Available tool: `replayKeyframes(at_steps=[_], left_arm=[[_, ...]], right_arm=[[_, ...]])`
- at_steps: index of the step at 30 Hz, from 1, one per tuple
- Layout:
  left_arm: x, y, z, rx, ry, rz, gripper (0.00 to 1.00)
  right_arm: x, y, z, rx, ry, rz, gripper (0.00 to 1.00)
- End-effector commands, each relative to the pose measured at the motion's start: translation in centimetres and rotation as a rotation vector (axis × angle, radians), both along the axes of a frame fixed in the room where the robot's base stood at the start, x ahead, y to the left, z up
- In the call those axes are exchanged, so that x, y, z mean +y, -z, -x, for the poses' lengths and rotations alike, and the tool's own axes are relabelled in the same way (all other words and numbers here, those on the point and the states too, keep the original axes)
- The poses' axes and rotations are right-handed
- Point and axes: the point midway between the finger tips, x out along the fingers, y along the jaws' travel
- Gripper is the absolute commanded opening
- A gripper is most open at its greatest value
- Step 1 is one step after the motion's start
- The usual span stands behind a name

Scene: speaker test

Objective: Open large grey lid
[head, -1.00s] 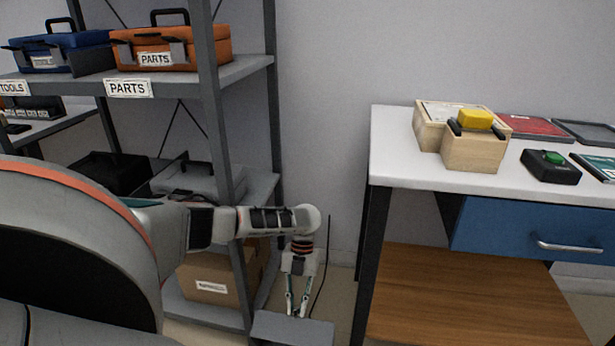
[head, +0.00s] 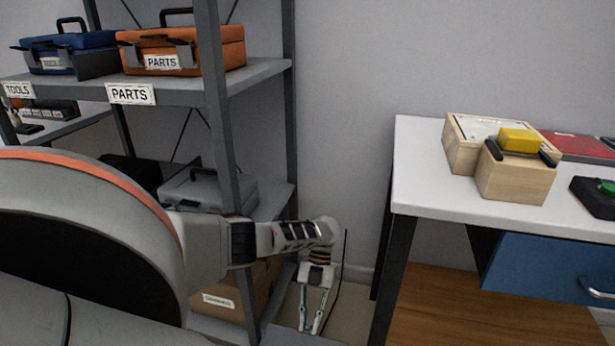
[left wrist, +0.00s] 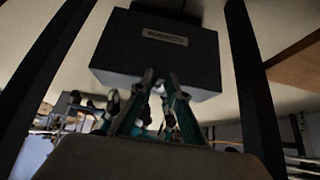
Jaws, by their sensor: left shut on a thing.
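The large grey lid (left wrist: 155,52) is in the left wrist view, a dark grey, flat-faced box shape with a small label and a dark handle at its far edge. My left gripper (left wrist: 158,88) is shut at its near edge, its fingertips overlapping that edge. In the head view my left gripper (head: 310,328) points down between the shelf and the table. Only a sliver of grey shows below it, at the bottom of the picture. The exact contact at the fingertips is too dark to tell. My right gripper is in neither current view.
A white-topped table (head: 425,180) stands to the right. A narrow floor gap lies between them.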

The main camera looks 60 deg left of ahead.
Motion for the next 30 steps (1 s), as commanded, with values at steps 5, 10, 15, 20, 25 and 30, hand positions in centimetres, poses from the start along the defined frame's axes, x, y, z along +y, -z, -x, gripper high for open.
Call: replayKeyframes(at_steps=[5,10,15,20,25,30], left_arm=[[-0.55,0.43,0.52,0.019,0.005,0.01,0.0],[-0.67,0.44,0.53,0.023,0.005,0.012,0.0],[-0.65,0.43,0.51,0.023,0.005,0.012,0.0],[-0.61,0.42,0.48,0.022,0.004,0.011,0.0],[-0.65,0.41,0.42,0.021,0.004,0.011,0.32],[-0.72,0.36,0.32,0.019,0.004,0.013,0.32]], right_arm=[[0.0,0.09,0.04,0.002,-0.001,0.001,0.4],[0.0,0.1,0.05,0.002,-0.001,0.001,0.4],[-0.01,0.11,0.05,0.002,-0.001,0.001,0.4],[-0.01,0.11,0.05,0.002,-0.001,0.001,0.4],[-0.01,0.11,0.05,0.002,-0.001,0.001,0.4],[-0.01,0.1,0.04,0.002,-0.001,0.001,0.4]])
